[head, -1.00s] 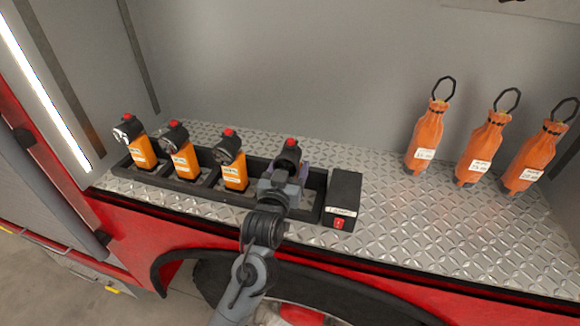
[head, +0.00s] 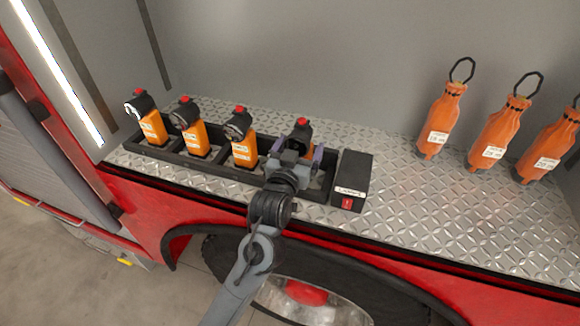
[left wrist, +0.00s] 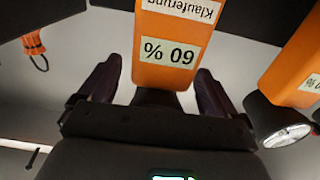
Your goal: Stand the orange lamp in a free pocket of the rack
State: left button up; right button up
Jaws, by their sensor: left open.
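An orange lamp (head: 303,128) with a black head and red top button stands upright at the rightmost pocket of the black rack (head: 175,159). My left gripper (head: 295,153) is in front of it, open, with one purple finger towards each side. The left wrist view shows the same lamp (left wrist: 170,50), labelled "60 %", beyond and between the open fingers (left wrist: 155,88), with gaps at both sides. The lamp's base is hidden behind the gripper in the head view. Three similar lamps (head: 153,127) (head: 195,138) (head: 244,152) stand in the other pockets. My right gripper is out of view.
A black box (head: 354,178) with a red switch adjoins the rack's right end. Three orange bags with rings (head: 440,125) hang or stand at the right. The treadplate shelf (head: 400,195) between is clear. A grey wall rises behind; the red shelf edge is in front.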

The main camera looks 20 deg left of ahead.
pick_arm(q)
jog(key=s, duration=1.1)
jog(key=shift+d+b, duration=0.45)
jog(key=shift+s, duration=0.1)
